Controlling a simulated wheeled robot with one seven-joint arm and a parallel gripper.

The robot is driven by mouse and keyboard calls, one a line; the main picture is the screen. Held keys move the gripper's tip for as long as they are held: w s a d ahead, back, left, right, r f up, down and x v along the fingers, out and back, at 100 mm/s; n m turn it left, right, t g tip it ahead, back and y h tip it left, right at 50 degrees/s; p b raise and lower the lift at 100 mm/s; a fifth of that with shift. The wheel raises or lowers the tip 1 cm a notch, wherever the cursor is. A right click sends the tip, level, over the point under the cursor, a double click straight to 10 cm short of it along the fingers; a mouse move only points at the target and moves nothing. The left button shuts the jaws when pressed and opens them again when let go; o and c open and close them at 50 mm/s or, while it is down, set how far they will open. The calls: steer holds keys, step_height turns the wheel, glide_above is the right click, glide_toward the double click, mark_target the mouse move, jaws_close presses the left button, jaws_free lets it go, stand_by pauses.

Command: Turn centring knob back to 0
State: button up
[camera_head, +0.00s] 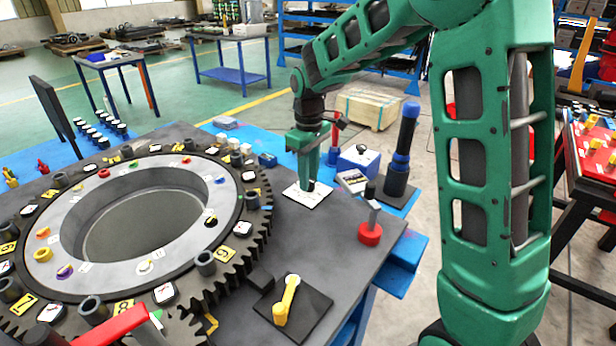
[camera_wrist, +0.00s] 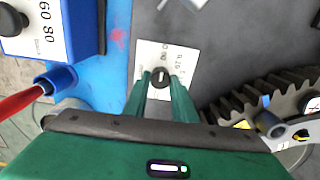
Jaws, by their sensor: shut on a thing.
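The centring knob (camera_wrist: 160,76) is a small black knob with a light pointer line. It sits on a white scale plate (camera_wrist: 150,52) with printed marks, partly hidden by my fingers. In the head view the same plate (camera_head: 305,197) lies on the dark table beside the gear ring. My gripper (camera_wrist: 168,84) reaches down over the plate with its two green fingers shut on the knob, one on each side. In the head view my gripper (camera_head: 309,186) stands upright over the plate and hides most of the knob. The exact scale reading is too small to tell.
A large toothed ring (camera_head: 236,211) fills the table's left. A yellow crank (camera_head: 286,300) is in front.

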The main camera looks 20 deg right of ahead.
steer(key=shift+w+d+r, duration=0.15)
steer(key=shift+w, duration=0.05)
steer(key=o, duration=0.9)
steer(key=shift+o, duration=0.7)
steer(key=shift+s, duration=0.1)
step_height(320, 180, up, 11)
steer(key=shift+f, duration=0.2)
